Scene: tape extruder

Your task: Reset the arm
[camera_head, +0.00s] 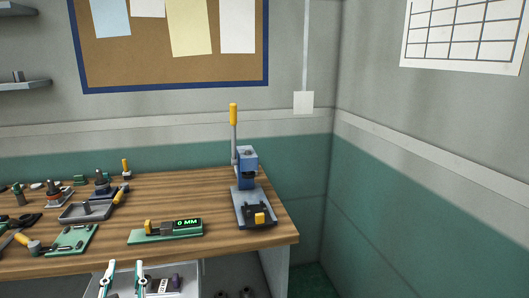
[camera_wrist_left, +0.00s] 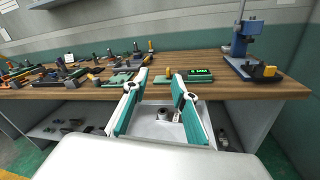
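My left gripper (camera_head: 125,266) is at the lower left of the head view, in front of the workbench's front edge. Its two light and teal fingers are apart with nothing between them. They also show in the left wrist view (camera_wrist_left: 159,76), pointing towards the bench. A blue and grey lever press (camera_head: 247,178) stands at the bench's right end. Its lever (camera_head: 234,139) with a yellow grip (camera_head: 233,114) points straight up. The press also shows at the upper right of the left wrist view (camera_wrist_left: 246,66), apart from my gripper. My right gripper is not in view.
A wooden workbench (camera_head: 184,187) carries a green gauge (camera_head: 166,231) reading 0 MM, a grey tray (camera_head: 92,209) and several tools at the left. Below the bench edge, an open drawer (camera_wrist_left: 155,127) holds small parts. Bare wood surrounds the press on its left.

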